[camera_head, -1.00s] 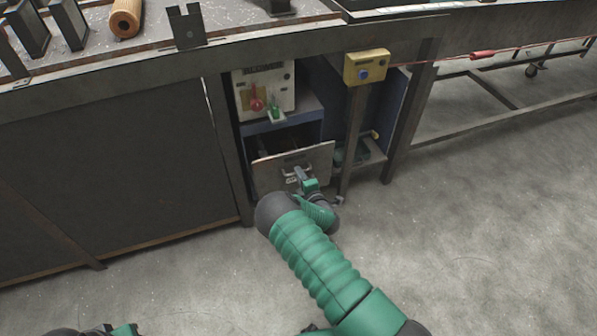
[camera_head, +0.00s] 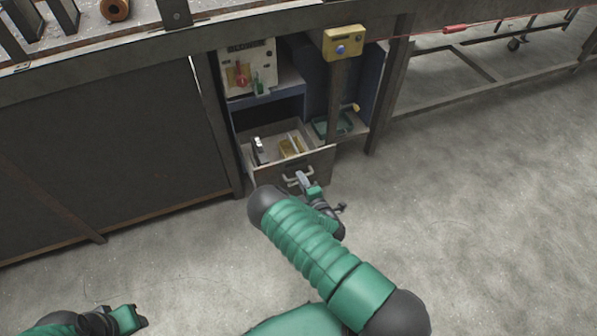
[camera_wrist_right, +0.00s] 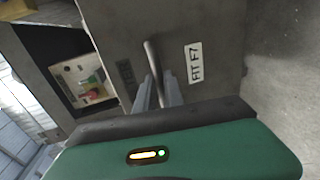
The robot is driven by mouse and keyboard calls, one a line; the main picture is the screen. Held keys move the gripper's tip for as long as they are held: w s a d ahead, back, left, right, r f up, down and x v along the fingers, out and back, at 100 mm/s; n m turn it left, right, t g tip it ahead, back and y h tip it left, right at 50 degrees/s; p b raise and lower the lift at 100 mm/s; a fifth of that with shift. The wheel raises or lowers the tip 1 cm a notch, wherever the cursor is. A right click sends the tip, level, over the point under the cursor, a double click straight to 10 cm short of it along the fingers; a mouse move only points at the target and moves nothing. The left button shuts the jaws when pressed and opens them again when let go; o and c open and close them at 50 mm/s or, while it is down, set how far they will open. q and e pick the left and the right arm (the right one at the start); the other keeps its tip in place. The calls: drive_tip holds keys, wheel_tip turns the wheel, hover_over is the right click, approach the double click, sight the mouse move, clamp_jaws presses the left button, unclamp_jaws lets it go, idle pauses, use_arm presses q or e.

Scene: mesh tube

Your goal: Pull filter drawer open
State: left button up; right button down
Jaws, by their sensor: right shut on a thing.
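The filter drawer (camera_head: 320,165) sits low under the bench and stands partly out, with its inside showing. Inside it are a white and dark item (camera_head: 259,150) and a yellowish item (camera_head: 290,146). My right gripper (camera_head: 303,181) is at the drawer's front, shut on the bar handle (camera_wrist_right: 151,58). In the right wrist view the gripper fingers (camera_wrist_right: 158,92) close around the handle beside a white label (camera_wrist_right: 194,62) on the drawer front. My left gripper (camera_head: 138,319) is at the bottom left, away from the drawer; its fingers are too unclear to judge.
Above the drawer is a control panel (camera_head: 249,72) with red and green handles. A yellow box with a blue button (camera_head: 343,43) is on a post at the right. A green item (camera_head: 325,126) lies on the shelf beside the drawer. The floor (camera_head: 450,200) in front is clear.

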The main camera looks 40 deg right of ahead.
drive_tip(key=shift+s+a+f, duration=0.15)
drive_tip(key=shift+s+a, duration=0.05)
drive_tip(key=shift+s, duration=0.6)
drive_tip(key=c, duration=1.5)
unclamp_jaws()
drive_tip(key=shift+o, duration=0.2)
drive_tip(key=p+v, duration=0.5)
drive_tip(key=v, duration=1.1)
drive_tip(key=shift+s, duration=0.35)
